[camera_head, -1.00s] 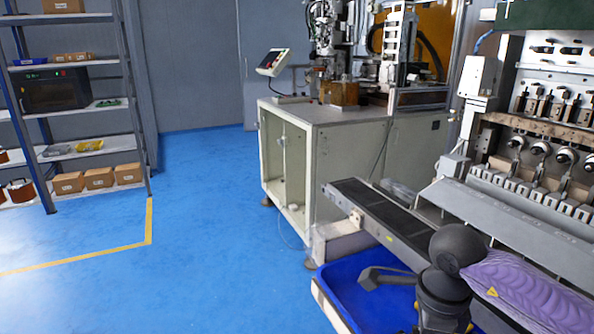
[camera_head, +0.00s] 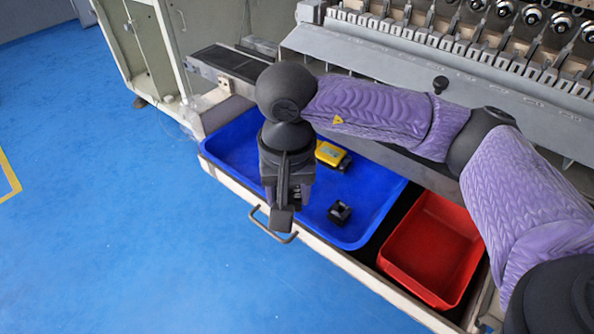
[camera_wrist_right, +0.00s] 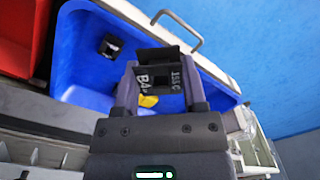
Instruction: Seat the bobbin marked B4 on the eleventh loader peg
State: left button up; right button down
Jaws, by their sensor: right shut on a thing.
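My right gripper (camera_head: 284,208) hangs over the front part of the blue bin, pointing down. In the right wrist view its jaws (camera_wrist_right: 160,92) are shut on a black bobbin (camera_wrist_right: 166,66) with white lettering. The letters look like B4 or BA, and the rest is too small to read surely. In the head view the held bobbin is hard to tell from the dark gripper. A row of machine heads (camera_head: 532,16) shows at the top right; I cannot make out individual loader pegs. My left gripper is not in view.
The blue bin (camera_head: 375,205) holds another black bobbin (camera_head: 340,212) and a yellow thing (camera_head: 328,154). A red bin (camera_head: 432,243) stands to its right in the drawer, whose handle (camera_head: 273,228) faces the blue floor. A grey sloped ledge (camera_head: 390,62) runs behind my arm.

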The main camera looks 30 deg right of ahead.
jog(key=w+d+f+m, duration=0.2)
jog(key=w+d+m, duration=0.25)
jog(key=m, duration=2.25)
send_over(316, 204)
notch_tip(316, 204, down, 2)
notch_tip(316, 204, down, 10)
jog(key=b, duration=0.3)
jog(key=shift+r, duration=0.2)
jog(key=shift+f, duration=0.15)
jog(key=shift+c, duration=0.7)
grip_release()
jog(key=shift+f, duration=0.1)
